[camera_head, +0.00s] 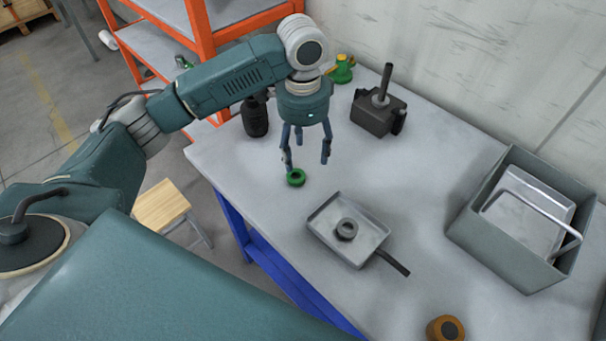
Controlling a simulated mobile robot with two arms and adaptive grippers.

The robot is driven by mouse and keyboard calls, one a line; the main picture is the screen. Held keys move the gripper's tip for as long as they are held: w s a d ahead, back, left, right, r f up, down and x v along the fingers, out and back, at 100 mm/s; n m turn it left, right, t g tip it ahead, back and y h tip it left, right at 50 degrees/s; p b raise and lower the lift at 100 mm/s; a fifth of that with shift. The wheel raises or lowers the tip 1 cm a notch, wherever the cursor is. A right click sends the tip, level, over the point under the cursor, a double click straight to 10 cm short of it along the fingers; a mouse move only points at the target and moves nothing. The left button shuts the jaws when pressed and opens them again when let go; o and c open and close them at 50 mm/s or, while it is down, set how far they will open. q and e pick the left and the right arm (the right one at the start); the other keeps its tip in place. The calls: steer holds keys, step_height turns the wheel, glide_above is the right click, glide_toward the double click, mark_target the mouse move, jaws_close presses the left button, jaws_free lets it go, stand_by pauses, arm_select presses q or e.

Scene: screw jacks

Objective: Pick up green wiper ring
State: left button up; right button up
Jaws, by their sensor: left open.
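The green wiper ring (296,178) lies flat on the grey workbench (230,162) near its left edge. My left gripper (306,160) points down above the bench, with its fingers spread and nothing between them. One finger is just above or beside the ring's far side; I cannot tell whether it touches. The other fingers are farther back and to the right of the ring. My right gripper does not show.
A grey pan (372,230) with a dark ring (346,229) in it stands right of the green ring. A black jack (379,108), dark bottle-like part (255,118) and green-yellow part (343,70) stand behind. A bin (490,240) and orange-brown part (445,329) are at right.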

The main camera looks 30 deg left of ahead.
arm_select(q)
steer(key=a+r, duration=0.1)
steer(key=a, duration=0.1)
glide_above(296, 179)
steer(key=f, duration=0.4)
steer(key=shift+w+d+f, duration=0.2)
steer(key=shift+d, duration=0.2)
steer(key=f, duration=0.2)
steer(key=f+p, duration=0.1)
steer(key=f, duration=0.1)
steer(key=a+f+p, duration=0.1)
steer(key=shift+s+f, duration=0.2)
steer(key=shift+f, duration=0.2)
steer(key=shift+d, duration=0.1)
steer(key=c, duration=1)
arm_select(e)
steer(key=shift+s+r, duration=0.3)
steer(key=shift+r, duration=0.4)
